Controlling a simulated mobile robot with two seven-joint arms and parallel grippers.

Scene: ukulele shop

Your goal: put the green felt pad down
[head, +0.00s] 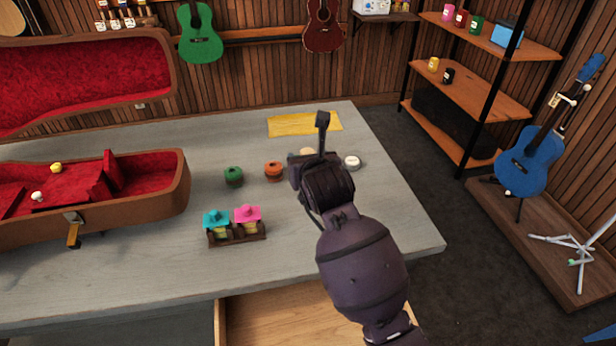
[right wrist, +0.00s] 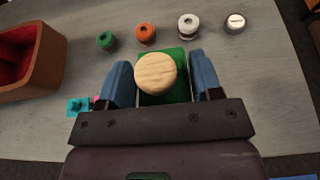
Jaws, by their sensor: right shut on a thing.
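The green felt pad (right wrist: 172,98) is a green block with a round wooden knob (right wrist: 155,72) on top. In the right wrist view it sits between the two blue fingers of my right gripper (right wrist: 163,85), which is shut on it. In the head view my right gripper (head: 306,165) is over the right half of the grey table (head: 390,215) and largely covers the pad. I cannot tell whether the pad touches the table. My left gripper is out of view.
A row on the table holds a green spool (head: 233,176), an orange spool (head: 273,171), a white spool (right wrist: 187,27) and a pale round tin (right wrist: 235,22). A yellow cloth (head: 305,124) lies behind. An open red-lined case (head: 150,195) stands left. A small rack (head: 236,235) is in front.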

